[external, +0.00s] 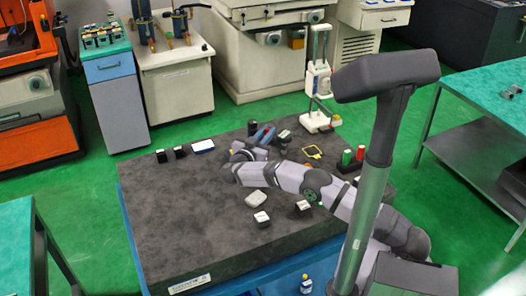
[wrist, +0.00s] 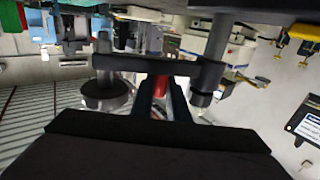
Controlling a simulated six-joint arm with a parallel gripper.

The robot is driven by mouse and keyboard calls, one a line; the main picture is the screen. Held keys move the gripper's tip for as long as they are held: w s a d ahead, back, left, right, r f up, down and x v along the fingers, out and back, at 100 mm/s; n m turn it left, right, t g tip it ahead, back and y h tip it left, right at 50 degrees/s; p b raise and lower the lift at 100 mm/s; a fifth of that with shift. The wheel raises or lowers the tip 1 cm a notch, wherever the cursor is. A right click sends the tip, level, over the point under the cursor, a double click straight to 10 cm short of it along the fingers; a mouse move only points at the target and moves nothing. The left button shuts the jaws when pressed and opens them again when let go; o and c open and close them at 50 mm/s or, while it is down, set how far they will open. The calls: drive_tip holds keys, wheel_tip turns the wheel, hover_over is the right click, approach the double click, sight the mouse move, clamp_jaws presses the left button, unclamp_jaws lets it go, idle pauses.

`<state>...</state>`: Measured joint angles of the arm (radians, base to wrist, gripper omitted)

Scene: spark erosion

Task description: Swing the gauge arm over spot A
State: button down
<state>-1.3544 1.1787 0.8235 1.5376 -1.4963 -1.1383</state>
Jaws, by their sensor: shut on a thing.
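My gripper (external: 262,137) is low over the dark granite table in the external view, near its back middle. In the wrist view my gripper (wrist: 161,88) is shut on a red piece (wrist: 160,86) between its two dark fingers. A dark horizontal bar (wrist: 135,64), which looks like the gauge arm, crosses just beyond the fingers. It runs between a post with a round base (wrist: 105,94) on the left and a metal cylinder (wrist: 202,97) on the right. Whether the red piece joins the bar is hidden. I cannot make out a mark for spot A.
The table's front left is clear.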

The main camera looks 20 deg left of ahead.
drive_tip(key=shift+r, duration=0.1)
drive_tip(key=c, duration=1.7)
unclamp_jaws()
drive_tip(key=shift+s+a+b, duration=0.25)
drive_tip(key=shift+s+b, duration=0.4)
drive_tip(key=shift+s, duration=1.2)
drive_tip(key=shift+s+a+b, duration=0.2)
drive_tip(key=shift+s+b, duration=0.4)
drive_tip(key=shift+s, duration=1.2)
